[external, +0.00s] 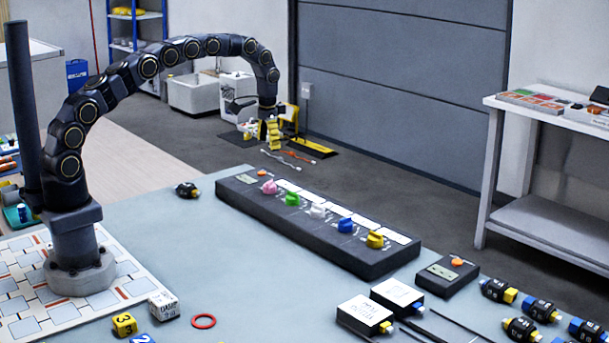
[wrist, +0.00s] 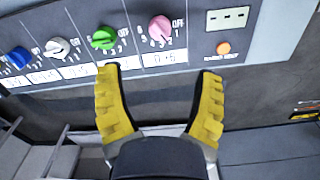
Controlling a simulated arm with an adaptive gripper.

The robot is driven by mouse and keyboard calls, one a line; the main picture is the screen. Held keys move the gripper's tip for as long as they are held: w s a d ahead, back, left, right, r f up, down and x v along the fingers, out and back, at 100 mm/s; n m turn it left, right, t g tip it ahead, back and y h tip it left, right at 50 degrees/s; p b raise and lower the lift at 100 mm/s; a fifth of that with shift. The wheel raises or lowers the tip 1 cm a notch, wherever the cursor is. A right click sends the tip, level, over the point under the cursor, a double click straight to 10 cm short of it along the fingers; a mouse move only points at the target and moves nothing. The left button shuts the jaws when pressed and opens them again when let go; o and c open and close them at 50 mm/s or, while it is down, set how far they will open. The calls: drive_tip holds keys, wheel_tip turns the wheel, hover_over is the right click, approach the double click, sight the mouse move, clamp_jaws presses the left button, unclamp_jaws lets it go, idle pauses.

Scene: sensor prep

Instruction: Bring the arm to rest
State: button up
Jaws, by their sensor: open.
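My gripper (external: 268,138) hangs at the end of my arched arm, fingers down, above and beyond the far left end of the dark knob panel (external: 300,236). In the wrist view my gripper (wrist: 161,72) has its two yellow fingers spread, with nothing between them. The panel carries a pink knob (wrist: 159,28), a green knob (wrist: 103,38), a white knob (wrist: 57,48) and a blue knob (wrist: 18,58). A yellow knob (external: 375,240) shows in the external view. The fingertips overlap the panel's edge in the wrist view; no contact is visible.
A small box with an orange button (external: 457,262) stands right of the panel. White-topped boxes (external: 364,313) and several dark sensors (external: 499,290) lie at the front right. A red ring (external: 203,321) lies near the front. The table's middle (external: 245,265) is mostly clear.

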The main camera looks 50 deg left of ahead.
drive_tip(key=s+d+r+n+g, duration=0.1)
drive_tip(key=s+r, duration=0.7)
drive_tip(key=s, duration=0.2)
drive_tip(key=s+d+r+n, duration=0.1)
drive_tip(key=s+r, duration=0.6)
drive_tip(key=s, duration=0.4)
drive_tip(key=s+d+n, duration=0.1)
drive_tip(key=s+d, duration=0.1)
drive_tip(key=s, duration=2.1)
drive_tip(key=shift+s+f+g, duration=0.2)
drive_tip(key=shift+g, duration=0.2)
